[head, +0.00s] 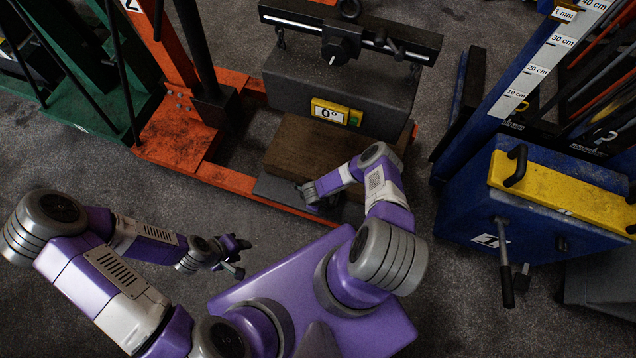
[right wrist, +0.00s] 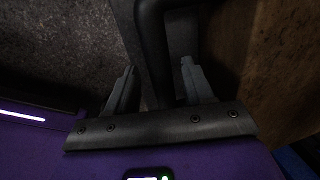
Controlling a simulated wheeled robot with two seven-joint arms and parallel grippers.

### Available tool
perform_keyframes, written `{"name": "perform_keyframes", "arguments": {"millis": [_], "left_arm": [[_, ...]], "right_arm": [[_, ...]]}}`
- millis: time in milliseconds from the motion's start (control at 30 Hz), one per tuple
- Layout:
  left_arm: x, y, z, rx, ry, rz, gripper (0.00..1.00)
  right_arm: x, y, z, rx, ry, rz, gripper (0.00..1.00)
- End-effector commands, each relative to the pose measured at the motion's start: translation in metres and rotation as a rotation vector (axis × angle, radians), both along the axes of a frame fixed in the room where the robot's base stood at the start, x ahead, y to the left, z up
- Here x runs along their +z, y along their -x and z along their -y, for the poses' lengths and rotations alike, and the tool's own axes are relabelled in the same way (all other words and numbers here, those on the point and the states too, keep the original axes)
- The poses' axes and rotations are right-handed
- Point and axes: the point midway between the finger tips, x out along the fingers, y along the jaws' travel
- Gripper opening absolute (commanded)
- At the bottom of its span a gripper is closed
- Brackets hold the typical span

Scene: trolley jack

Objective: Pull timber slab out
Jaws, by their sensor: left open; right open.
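The timber slab (head: 300,148) is a brown block in front of and below a grey weight (head: 300,92) labelled 0°. It also shows along the right of the right wrist view (right wrist: 262,70). My right gripper (head: 307,194) is at the slab's near side, over a dark grey plate (head: 272,188). In the right wrist view, its open fingers (right wrist: 158,72) stand either side of a dark bent bar (right wrist: 153,45), like a handle, and do not close on it. Where the bar attaches is hidden. My left gripper (head: 240,258) is open and empty above the floor, away from the slab.
An orange steel frame (head: 240,183) runs around the slab's left and near sides. A blue machine (head: 535,200) with a yellow top and levers stands right, by a height scale (head: 535,70). Green equipment (head: 85,95) stands left. Grey floor is open at the lower left.

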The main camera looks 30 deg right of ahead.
Motion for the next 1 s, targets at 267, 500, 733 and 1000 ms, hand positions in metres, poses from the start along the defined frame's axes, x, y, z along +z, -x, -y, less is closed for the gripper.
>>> {"name": "perform_keyframes", "arguments": {"millis": [267,500,733,1000], "left_arm": [[0.0001,0.0000,0.0001,0.000,0.000,0.000,0.43],[0.0001,-0.0001,0.0000,0.000,0.000,0.000,0.43],[0.0001,-0.0001,0.0000,0.000,0.000,0.000,0.43],[0.0007,-0.0002,0.0000,0.000,0.000,0.001,0.43]], "right_arm": [[-0.0004,-0.0004,0.0005,0.001,0.001,0.001,0.50],[-0.0003,-0.0004,0.0005,0.001,0.001,0.001,0.14],[-0.0003,-0.0005,0.0006,0.002,0.001,0.000,0.00],[-0.0003,-0.0001,-0.0007,-0.011,0.001,-0.001,0.00]]}}
